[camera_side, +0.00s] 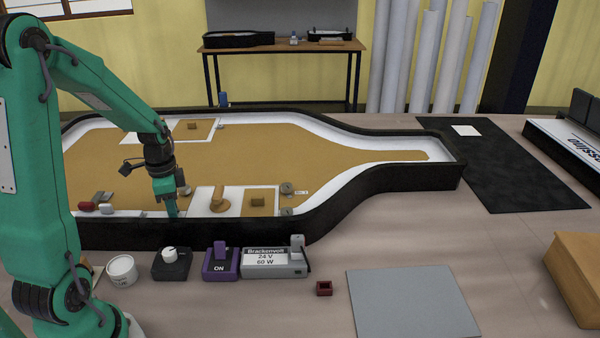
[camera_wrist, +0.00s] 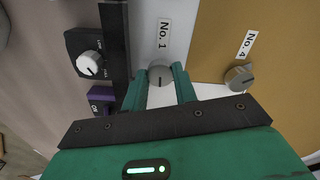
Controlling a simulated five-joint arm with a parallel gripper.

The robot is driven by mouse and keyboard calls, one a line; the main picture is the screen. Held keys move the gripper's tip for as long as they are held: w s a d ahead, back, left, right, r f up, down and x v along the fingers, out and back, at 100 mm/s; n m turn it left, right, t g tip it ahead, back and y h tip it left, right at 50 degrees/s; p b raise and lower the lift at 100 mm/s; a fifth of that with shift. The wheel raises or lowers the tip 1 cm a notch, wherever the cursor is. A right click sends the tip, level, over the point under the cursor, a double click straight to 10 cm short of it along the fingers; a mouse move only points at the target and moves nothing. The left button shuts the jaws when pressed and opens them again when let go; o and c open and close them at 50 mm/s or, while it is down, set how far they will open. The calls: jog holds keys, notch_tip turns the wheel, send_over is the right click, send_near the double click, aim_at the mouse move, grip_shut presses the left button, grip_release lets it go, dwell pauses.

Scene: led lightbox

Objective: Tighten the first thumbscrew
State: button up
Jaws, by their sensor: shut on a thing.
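In the wrist view, the first thumbscrew (camera_wrist: 160,74) is a round grey knob with a dark line on its top, next to a white label (camera_wrist: 164,38) reading No. 1. My gripper (camera_wrist: 161,82) is shut on it, with one green finger on each side. In the side view, my gripper (camera_side: 171,210) points down just inside the near black wall of the bottle-shaped lightbox (camera_side: 340,222). The thumbscrew cannot be made out there. A second grey thumbscrew (camera_wrist: 239,76), labelled No. 4, stands to the right on the tan panel.
Outside the near wall stand a black dimmer box (camera_side: 171,264) with a white knob, a purple switch (camera_side: 220,262) marked ON and a grey power supply (camera_side: 275,262). A white tub (camera_side: 121,270) is to their left. A grey mat (camera_side: 412,304) lies bare on the right.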

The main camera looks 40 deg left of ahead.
jog(key=shift+r, duration=0.1)
dwell(0.4)
jog(key=o, duration=1)
